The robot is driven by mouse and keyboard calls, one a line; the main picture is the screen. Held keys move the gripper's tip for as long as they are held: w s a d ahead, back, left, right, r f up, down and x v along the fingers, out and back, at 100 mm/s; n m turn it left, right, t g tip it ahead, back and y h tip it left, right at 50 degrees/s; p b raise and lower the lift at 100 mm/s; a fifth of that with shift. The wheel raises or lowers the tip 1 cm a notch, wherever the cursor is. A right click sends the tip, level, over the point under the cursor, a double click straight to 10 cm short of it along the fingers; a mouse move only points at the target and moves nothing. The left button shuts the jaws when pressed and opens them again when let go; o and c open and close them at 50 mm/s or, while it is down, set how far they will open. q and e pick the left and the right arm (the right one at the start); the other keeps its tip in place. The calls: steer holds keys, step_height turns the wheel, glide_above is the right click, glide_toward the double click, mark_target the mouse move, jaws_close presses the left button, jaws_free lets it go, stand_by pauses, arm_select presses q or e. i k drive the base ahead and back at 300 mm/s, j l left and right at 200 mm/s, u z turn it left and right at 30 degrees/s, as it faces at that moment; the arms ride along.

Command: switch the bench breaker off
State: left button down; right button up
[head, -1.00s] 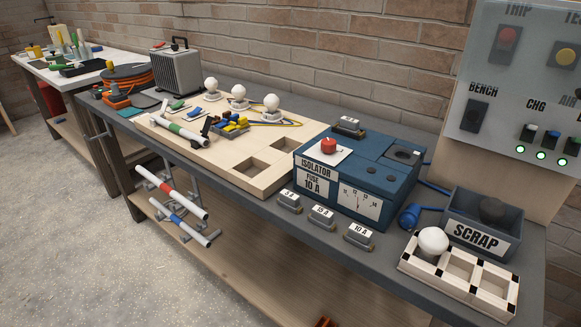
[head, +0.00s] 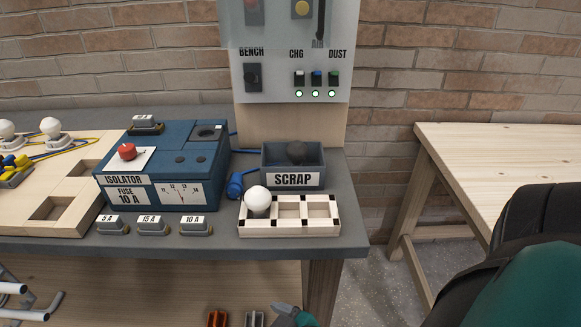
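The bench breaker (head: 252,77) is a dark switch in a black plate under the label BENCH. It sits at the left of the pale wall panel (head: 275,92), above the back of the grey bench. Its lever is small and dark, and I cannot tell which way it is set. Nothing touches it in the head view. A large black and teal shape at the lower right is probably part of my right arm.
CHG and DUST switches (head: 333,78) with green lamps are right of the breaker. Below stand the SCRAP bin (head: 268,158), a wooden tray (head: 290,229) with a white bulb, and the blue isolator box (head: 160,160). A wooden table (head: 500,165) stands right, past a floor gap.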

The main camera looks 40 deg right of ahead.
mark_target(249, 77)
steer(key=z, duration=1.7)
steer(key=k+j, duration=0.4)
steer(key=k, duration=0.15)
steer(key=k+j, duration=0.4)
steer(key=k, duration=0.1)
